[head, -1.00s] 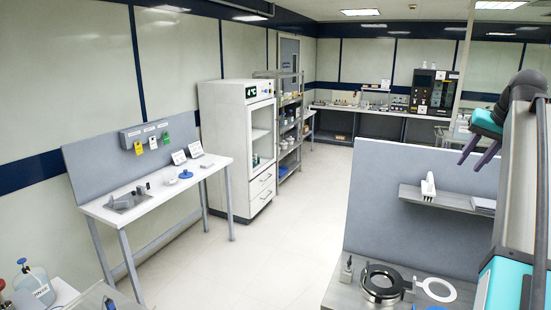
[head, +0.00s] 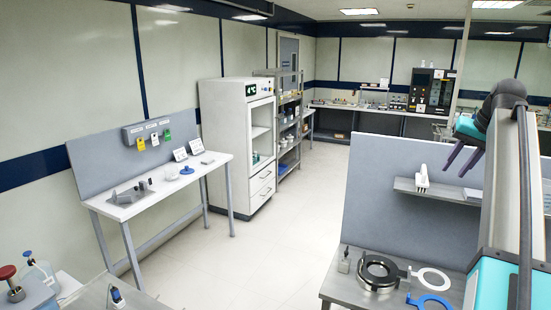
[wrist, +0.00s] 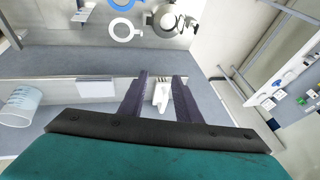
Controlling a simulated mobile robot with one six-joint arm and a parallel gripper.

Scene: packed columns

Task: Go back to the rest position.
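My gripper (head: 462,160) is at the right of the head view, raised in front of the grey partition, with its dark fingers pointing down. In the wrist view its two fingers (wrist: 161,80) stand apart with nothing held between them. A white upright item (wrist: 162,97) shows through the gap, beyond the fingers; in the head view this white item (head: 422,178) stands on the partition's shelf, apart from my gripper.
A bench (head: 335,288) at the lower right carries a dark metal ring (head: 364,282), a white ring (head: 446,284) and a blue ring. The grey partition (head: 385,150) rises behind it. A side table (head: 128,211) stands left. Clear floor (head: 255,255) lies between.

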